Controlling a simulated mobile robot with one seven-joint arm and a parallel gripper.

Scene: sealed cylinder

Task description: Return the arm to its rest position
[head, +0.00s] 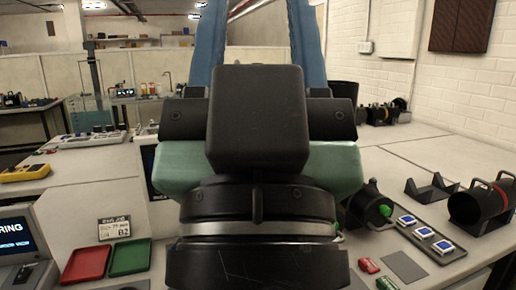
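My arm (257,120) fills the middle of the head view, with blue links at the top and black and pale green parts below. Its lowest visible part is a dark round section with a metal ring, just above the front of the bench. My gripper's fingers do not show, so I cannot see whether they hold anything. Another black cylinder (362,207) with green knobs is partly hidden behind my arm.
An empty black cradle (428,190) stands at the right. A grey tray (432,240) holds blue-and-white squares. Red (86,262) and green (130,257) trays lie at the left, near a screen (14,241). My arm hides the bench's middle; the right rear surface is largely clear.

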